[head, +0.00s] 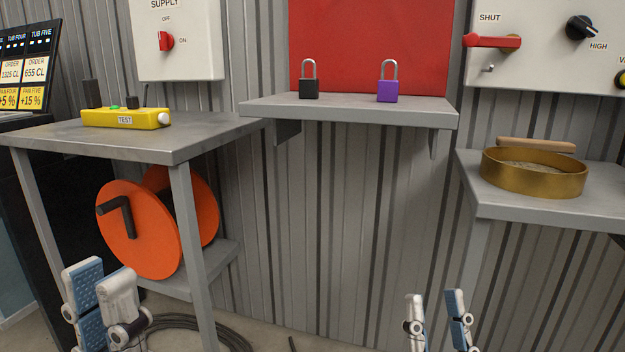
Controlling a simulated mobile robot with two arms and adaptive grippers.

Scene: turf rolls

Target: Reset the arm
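My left gripper (100,290) is low at the left in the head view, in front of the left table's leg. Its fingers stand upright, partly one in front of the other, and I see nothing held. How far apart they are is hard to judge. My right gripper (435,297) is at the bottom, right of centre, with its fingertips pointing up. The wrists and most of both arms are out of view.
A grey table (190,143) bears a yellow tester (97,118); an orange reel (140,245) sits below. A wall shelf (350,113) holds a black padlock (309,90) and a purple padlock (387,92). A right table (520,207) bears a brass sieve (535,183). Cable (215,332) lies on the floor.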

